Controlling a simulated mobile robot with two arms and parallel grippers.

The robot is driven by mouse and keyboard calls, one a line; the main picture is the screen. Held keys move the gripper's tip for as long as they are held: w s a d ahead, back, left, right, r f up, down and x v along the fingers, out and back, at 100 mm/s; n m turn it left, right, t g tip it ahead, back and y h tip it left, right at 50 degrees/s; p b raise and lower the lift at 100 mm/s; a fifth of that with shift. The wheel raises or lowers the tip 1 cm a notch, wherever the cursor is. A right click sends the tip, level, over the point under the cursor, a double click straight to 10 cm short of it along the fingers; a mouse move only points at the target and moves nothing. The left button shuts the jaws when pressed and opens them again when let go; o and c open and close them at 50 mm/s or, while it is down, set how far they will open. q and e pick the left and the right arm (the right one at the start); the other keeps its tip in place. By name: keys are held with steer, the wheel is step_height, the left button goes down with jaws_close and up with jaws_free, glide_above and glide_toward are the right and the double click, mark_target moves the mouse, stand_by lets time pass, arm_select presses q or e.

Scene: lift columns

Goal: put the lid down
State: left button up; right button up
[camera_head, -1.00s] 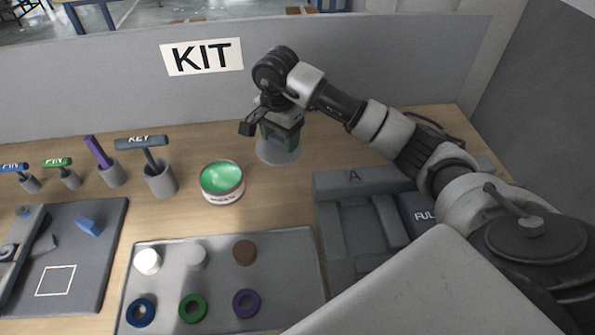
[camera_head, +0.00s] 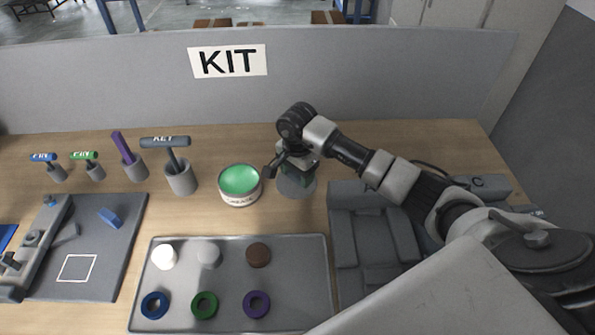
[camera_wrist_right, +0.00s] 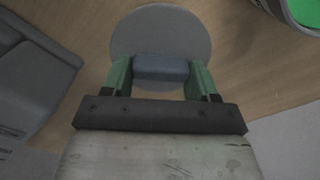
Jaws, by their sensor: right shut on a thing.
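The lid (camera_head: 296,188) is a flat grey disc, right of the open grease tin (camera_head: 239,197) with green contents. My right gripper (camera_head: 297,172) is over the lid and shut on its blue-grey knob. In the right wrist view the green fingers of the right gripper (camera_wrist_right: 161,75) press the knob from both sides, and the lid (camera_wrist_right: 160,25) spreads out beyond it. The lid looks level and close to the wooden table; I cannot tell whether it touches. The tin's edge also shows at that view's top right. My left gripper is out of view.
A grey tray (camera_head: 232,275) with coloured discs and rings lies in front. A dark grey case (camera_head: 345,240) stands right of it. Tools in cups, such as the KEY tool (camera_head: 167,142), stand left of the tin. A grey partition (camera_head: 380,85) closes the back.

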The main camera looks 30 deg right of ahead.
steer(key=shift+f, duration=0.2)
steer(key=o, duration=0.9)
steer(key=shift+r, duration=0.1)
steer(key=shift+r, duration=0.1)
step_height(320, 180, up, 12)
steer(key=b, duration=0.2)
steer(key=shift+b, duration=0.3)
